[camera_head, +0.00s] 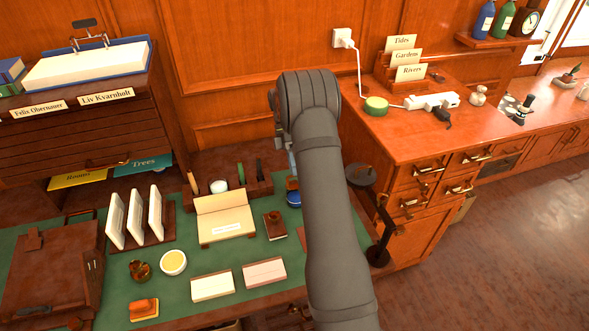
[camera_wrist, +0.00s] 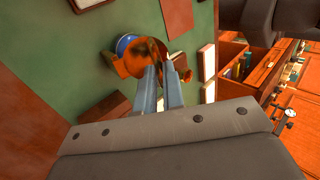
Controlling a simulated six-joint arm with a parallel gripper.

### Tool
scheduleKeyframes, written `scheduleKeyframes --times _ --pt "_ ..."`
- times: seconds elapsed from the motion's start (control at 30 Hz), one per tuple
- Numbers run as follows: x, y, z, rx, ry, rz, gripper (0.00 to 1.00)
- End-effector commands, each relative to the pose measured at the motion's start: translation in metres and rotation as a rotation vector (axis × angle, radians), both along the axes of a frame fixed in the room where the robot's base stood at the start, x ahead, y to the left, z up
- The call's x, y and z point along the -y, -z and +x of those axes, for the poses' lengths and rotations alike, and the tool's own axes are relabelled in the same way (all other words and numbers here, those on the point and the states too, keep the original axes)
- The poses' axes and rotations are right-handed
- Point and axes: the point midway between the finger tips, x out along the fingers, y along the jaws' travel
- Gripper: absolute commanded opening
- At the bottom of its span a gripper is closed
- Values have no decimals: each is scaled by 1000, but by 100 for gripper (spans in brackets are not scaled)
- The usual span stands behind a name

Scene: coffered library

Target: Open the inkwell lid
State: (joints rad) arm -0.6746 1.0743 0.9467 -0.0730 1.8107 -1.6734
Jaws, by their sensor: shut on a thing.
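The inkwell stands on the green desk mat (camera_head: 180,285), and its blue part (camera_head: 294,199) shows just left of my arm. In the wrist view its blue round part (camera_wrist: 126,44) is partly covered by a round copper-coloured lid (camera_wrist: 137,60). My gripper (camera_wrist: 161,72) is shut, its two fingers close together at the right edge of the lid. The exact contact on the lid is hard to make out. In the head view my gripper is mostly hidden behind my arm, as is part of the inkwell.
A brown block with a round top (camera_head: 274,224) stands left of the inkwell. A cream letter holder (camera_head: 226,220) is farther left. A dark stand (camera_head: 380,250) rises right of my arm. The wooden cabinet (camera_head: 415,190) borders the right side.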

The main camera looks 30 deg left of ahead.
Motion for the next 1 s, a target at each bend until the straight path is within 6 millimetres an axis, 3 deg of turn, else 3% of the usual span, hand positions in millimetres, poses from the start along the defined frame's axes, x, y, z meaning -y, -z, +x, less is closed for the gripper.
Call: scheduleKeyframes --times 0.53,0.6,0.67,1.0 --pt "-2 -1 2 -28 0 -26 0" --pt "-2 0 2 -27 0 -25 18" --pt "-2 0 2 -27 0 -25 30" --pt "-2 -3 2 -25 0 -25 31"
